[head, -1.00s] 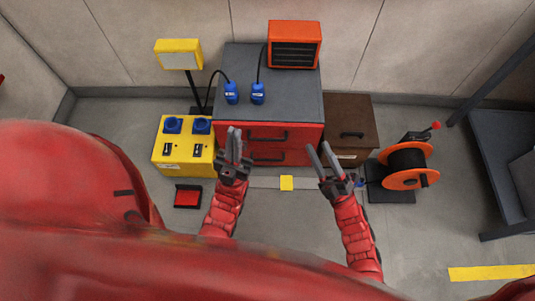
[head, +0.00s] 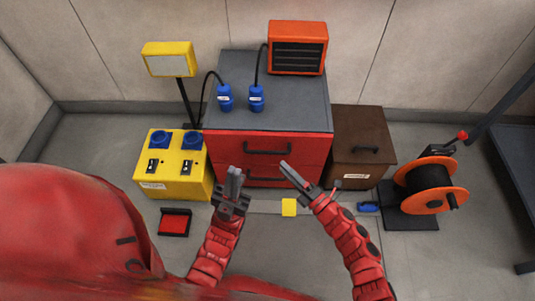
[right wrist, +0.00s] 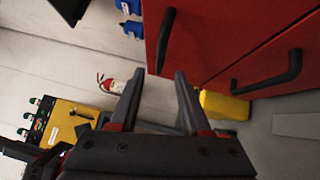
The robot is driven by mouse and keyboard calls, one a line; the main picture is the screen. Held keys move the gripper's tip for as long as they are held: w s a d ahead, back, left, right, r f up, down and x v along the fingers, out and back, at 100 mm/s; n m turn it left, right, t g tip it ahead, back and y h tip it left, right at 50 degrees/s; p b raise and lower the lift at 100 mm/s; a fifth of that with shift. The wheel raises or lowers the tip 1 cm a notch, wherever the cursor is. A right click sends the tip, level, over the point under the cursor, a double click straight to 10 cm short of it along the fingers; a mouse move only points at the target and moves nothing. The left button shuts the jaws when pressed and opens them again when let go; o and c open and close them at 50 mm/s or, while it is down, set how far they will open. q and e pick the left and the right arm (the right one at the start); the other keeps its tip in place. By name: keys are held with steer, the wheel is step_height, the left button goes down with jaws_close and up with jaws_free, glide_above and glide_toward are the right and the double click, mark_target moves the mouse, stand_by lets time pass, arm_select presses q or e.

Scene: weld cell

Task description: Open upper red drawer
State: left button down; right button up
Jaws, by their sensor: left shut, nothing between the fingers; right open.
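The red drawer cabinet (head: 220,148) has a dark top and two stacked red drawers. The upper red drawer (head: 305,146) looks shut, with a black bar handle (head: 267,152); its handle (right wrist: 166,38) also shows in the right wrist view. The lower drawer's handle (right wrist: 268,72) is beside it there, partly hidden by my grippers in the head view. My right gripper (head: 291,171) is open and empty in front of the drawers; in the right wrist view its fingertips (right wrist: 159,73) are close to the upper handle, which is not clearly between them. My left gripper (head: 235,171) is shut and empty, left of it.
A yellow socket box (head: 172,181) stands left of the cabinet, a brown cabinet (head: 360,142) and an orange cable reel (head: 428,187) right. Blue plugs (head: 257,99) and an orange heater (head: 298,47) sit on top. A red tray (head: 173,223) lies on the floor.

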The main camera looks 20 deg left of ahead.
mark_target(268, 151)
steer(key=b+x, duration=0.2)
steer(key=x, duration=0.7)
steer(key=shift+f, duration=0.1)
steer(key=shift+c, duration=0.2)
jaws_close()
steer(key=shift+d, duration=0.1)
stand_by(0.8)
